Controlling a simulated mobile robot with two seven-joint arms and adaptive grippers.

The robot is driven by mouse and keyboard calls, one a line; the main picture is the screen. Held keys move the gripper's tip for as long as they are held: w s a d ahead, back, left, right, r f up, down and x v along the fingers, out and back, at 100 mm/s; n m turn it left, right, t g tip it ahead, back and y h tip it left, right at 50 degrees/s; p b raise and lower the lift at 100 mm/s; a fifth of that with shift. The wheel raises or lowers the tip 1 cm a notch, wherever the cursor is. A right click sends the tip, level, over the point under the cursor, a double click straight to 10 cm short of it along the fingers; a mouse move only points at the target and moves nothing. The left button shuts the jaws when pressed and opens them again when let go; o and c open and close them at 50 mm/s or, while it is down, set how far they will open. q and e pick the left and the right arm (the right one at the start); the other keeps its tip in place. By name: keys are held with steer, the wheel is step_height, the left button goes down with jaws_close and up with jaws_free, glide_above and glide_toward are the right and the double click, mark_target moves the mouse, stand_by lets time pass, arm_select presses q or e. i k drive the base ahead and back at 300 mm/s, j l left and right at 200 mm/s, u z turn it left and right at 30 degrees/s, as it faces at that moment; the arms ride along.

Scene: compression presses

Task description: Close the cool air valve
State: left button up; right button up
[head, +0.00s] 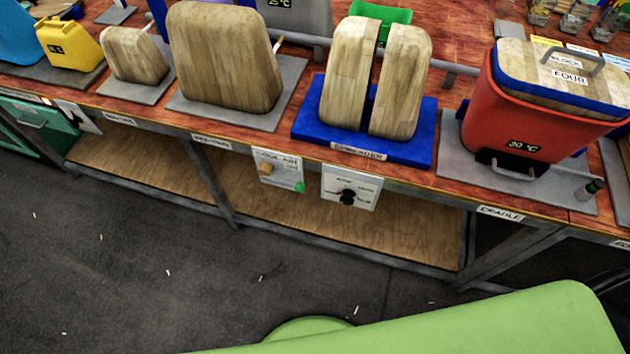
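No part clearly labelled as the cool air valve can be read. A white panel (350,187) with a black rotary knob (347,196) hangs below the front edge of the bench. To its left is another white panel (278,168) with a yellow-brown knob (265,168) and a green button (299,187). Their print is too small to read. A small dark part with a green band (593,187) stands at the right, beside the red container; I cannot tell if it is a valve. Neither of my grippers is in view.
The wooden bench (460,93) carries a blue base (415,150) with two wooden blocks, a large wooden block (225,60), a red container (478,120) reading 30 °C and a yellow container (70,43). A lower shelf (340,222) runs underneath. The dark floor (130,255) in front is mostly clear.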

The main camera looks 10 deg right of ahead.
mark_target(301, 187)
steer(key=z, duration=0.7)
steer(key=k+j+z, duration=0.15)
steer(key=z, duration=0.25)
steer(key=k+j+z, duration=0.15)
steer(key=j+z, duration=0.2)
steer(key=k+j+z, duration=0.15)
steer(key=z, duration=0.25)
steer(key=k, duration=0.05)
